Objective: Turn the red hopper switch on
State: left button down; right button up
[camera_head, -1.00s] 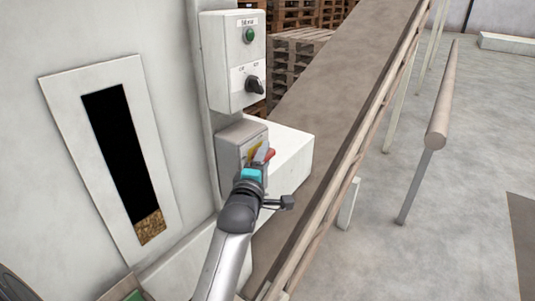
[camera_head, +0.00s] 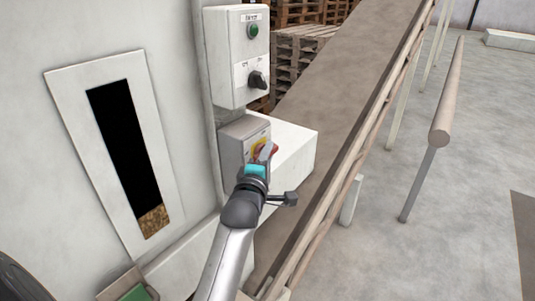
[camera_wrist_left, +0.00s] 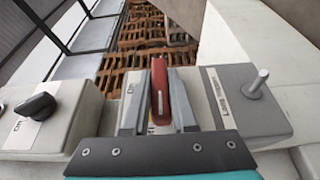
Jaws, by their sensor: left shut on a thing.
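The red hopper switch (camera_head: 275,150) is a red handle on a yellow plate, on the front of a grey box (camera_head: 231,147) on the machine's wall. In the left wrist view the red handle (camera_wrist_left: 160,88) stands between the two grey fingers. My left gripper (camera_head: 265,157) is shut on this handle, with one finger on each side of it. The fingers hide much of the yellow plate and its markings. My right gripper is not in view.
Above is a pale control box (camera_head: 228,60) with a green button (camera_head: 253,31) and a black knob (camera_head: 257,80). A tall dark window (camera_head: 120,140) shows pellets at its bottom. A sloping conveyor (camera_head: 345,75) and a handrail (camera_head: 448,100) lie to the right.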

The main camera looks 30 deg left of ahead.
pick_arm(q)
jog(key=shift+a, duration=0.15)
jog(key=g, duration=0.1)
jog(key=m+g, duration=0.1)
jog(key=g, duration=0.1)
jog(key=shift+r+g+h, duration=0.2)
jog(key=shift+g+h, duration=0.1)
jog(key=g, duration=0.2)
jog(key=m+g, duration=0.1)
jog(key=g, duration=0.2)
jog(key=shift+m+h, duration=0.3)
jog(key=m+g, duration=0.1)
jog(key=g, duration=0.3)
jog(key=shift+m+g, duration=0.4)
jog(key=shift+g, duration=1.5)
jog(key=shift+a+g, duration=0.1)
jog(key=shift+g, duration=0.2)
